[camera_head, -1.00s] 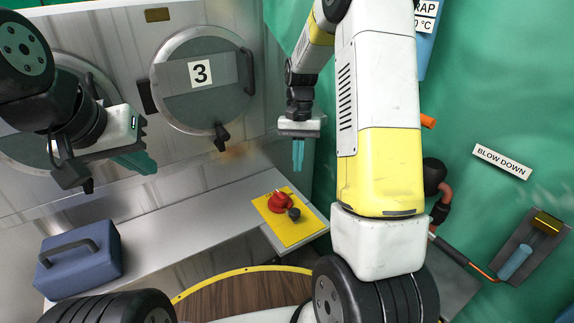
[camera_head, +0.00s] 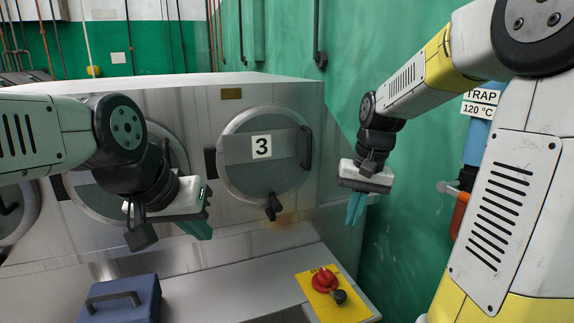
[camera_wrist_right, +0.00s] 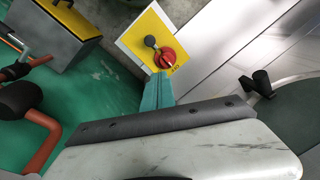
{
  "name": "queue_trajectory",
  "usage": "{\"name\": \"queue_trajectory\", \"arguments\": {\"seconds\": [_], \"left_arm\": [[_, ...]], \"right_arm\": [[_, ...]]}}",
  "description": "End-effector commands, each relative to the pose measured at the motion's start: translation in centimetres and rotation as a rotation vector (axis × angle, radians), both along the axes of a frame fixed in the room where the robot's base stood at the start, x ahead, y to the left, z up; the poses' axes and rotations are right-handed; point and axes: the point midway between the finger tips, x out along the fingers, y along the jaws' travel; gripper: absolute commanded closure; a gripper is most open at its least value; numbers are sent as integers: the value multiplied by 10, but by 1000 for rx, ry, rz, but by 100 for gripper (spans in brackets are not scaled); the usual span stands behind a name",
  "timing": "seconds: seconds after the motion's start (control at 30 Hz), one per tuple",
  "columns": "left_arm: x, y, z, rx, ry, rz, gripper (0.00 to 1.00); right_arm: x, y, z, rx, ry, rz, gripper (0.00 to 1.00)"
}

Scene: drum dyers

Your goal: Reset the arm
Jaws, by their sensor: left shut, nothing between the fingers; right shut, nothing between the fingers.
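My left gripper (camera_head: 198,228) is at the left of the head view, in front of the dryer doors. Its teal fingers are together and empty. My right gripper (camera_head: 354,208) hangs fingers down at the right of door 3, near the green wall. Its teal fingers are together and hold nothing. In the right wrist view the same fingers (camera_wrist_right: 157,90) show closed, pointing toward a yellow panel with a red rotary switch (camera_wrist_right: 166,58). Neither gripper touches anything that I can see.
Round door 3 (camera_head: 262,180) is closed, with a dark handle. A blue toolbox (camera_head: 120,300) stands on the grey ledge (camera_head: 225,285). The yellow panel (camera_head: 340,309) with its red switch (camera_head: 324,280) is at the lower right. A blue steam trap (camera_head: 476,142) hangs on the green wall.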

Motion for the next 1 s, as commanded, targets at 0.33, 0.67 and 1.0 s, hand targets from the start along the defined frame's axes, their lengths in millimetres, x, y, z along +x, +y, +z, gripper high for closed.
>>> {"name": "queue_trajectory", "arguments": {"seconds": [0.33, 0.67, 1.0], "left_arm": [[0, 0, 0, 0, 0, 0, 100], [0, 0, 0, 0, 0, 0, 100], [0, 0, 0, 0, 0, 0, 100]], "right_arm": [[-95, 14, 57, 19, -336, 114, 100], [-137, 21, 61, 6, -493, 168, 100], [-138, 21, 61, 7, -497, 170, 100]]}}
